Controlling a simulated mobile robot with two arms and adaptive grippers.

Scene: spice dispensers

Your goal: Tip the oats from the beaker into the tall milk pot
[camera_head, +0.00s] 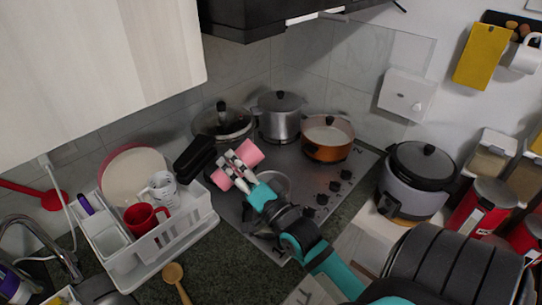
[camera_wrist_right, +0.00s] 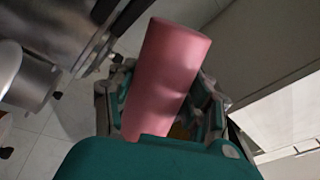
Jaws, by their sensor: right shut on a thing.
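My right gripper (camera_head: 239,165) is shut around the middle of a pink cylinder (camera_head: 250,152), which seems to be the beaker, above the front left of the hob. The cylinder lies well tilted, one end to the upper right; it also fills the middle of the right wrist view (camera_wrist_right: 168,75). Its opening and any oats do not show. A tall silver pot (camera_head: 280,125) with a dark-knobbed top stands at the back of the hob, beyond the gripper. My left gripper is not in view.
A dark lidded pan (camera_head: 222,122) stands at the back left of the hob. A white dish rack (camera_head: 155,250) with a red mug (camera_head: 143,218) is at left. A rice cooker (camera_head: 410,185) is at right. The range hood (camera_head: 260,18) hangs above.

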